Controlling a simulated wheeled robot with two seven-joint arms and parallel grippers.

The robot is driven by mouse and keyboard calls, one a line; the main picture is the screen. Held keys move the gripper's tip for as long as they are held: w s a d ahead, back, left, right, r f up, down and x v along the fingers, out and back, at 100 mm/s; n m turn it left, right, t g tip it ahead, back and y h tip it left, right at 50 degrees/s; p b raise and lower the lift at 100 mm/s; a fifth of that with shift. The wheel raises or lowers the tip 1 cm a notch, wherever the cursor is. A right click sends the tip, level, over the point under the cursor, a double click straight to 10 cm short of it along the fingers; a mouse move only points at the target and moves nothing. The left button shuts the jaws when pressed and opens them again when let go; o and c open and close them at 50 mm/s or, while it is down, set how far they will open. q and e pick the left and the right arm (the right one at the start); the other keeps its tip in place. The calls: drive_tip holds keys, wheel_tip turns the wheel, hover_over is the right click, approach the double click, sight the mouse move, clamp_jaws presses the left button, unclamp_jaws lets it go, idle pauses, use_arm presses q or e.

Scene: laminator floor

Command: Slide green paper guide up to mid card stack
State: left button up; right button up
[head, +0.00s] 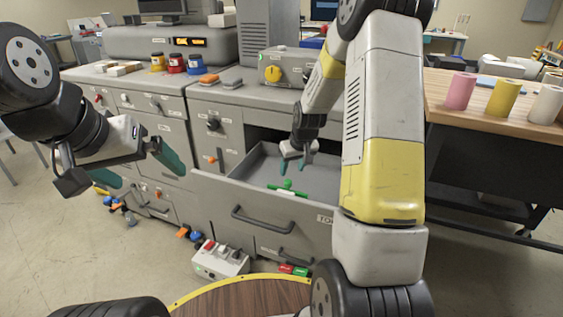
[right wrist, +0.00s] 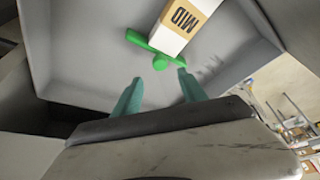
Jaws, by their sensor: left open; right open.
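The green paper guide (head: 288,186) lies in the open grey drawer (head: 225,183). In the right wrist view the guide (right wrist: 148,46) is a bar with a round knob. The mid card stack (right wrist: 185,20), a white block labelled MID, is directly beyond the bar. The bar's middle appears at or against the stack's near end; I cannot tell whether they touch. My right gripper (head: 296,163) is open and empty over the drawer. Its teal fingers (right wrist: 160,90) are just short of the knob, one on each side. My left gripper (head: 136,168) is open and empty, left of the drawer.
Drawer walls surround the guide. A control box (head: 220,262) with coloured buttons stands below the drawer front. Red, blue and yellow jars (head: 176,63) stand on the machine top. Pink, yellow and white rolls (head: 503,97) stand on the wooden table at right.

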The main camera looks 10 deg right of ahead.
sight(288, 188)
drive_tip(key=shift+c, duration=0.3)
drive_tip(key=shift+w+r, duration=0.1)
drive_tip(key=shift+w, duration=0.2)
drive_tip(key=c, duration=0.4)
drive_tip(key=w+r+m, duration=0.1)
drive_tip(key=w, duration=0.1)
drive_tip(key=w+m, duration=0.1)
drive_tip(key=w+r+m+h, duration=0.1)
drive_tip(key=w, duration=0.1)
drive_tip(key=shift+w+a+r+g, duration=0.2)
drive_tip(key=shift+w+r+g, duration=0.1)
drive_tip(key=shift+w, duration=0.05)
clamp_jaws()
drive_tip(key=shift+m, duration=0.3)
drive_tip(key=x, duration=1)
drive_tip(key=shift+d, duration=0.2)
drive_tip(key=s, duration=0.2)
drive_tip(key=shift+s+a+r, duration=0.1)
drive_tip(key=shift+s+a, duration=0.1)
drive_tip(key=shift+s, duration=0.15)
drive_tip(key=shift+s+a, duration=0.1)
drive_tip(key=shift+s, duration=0.55)
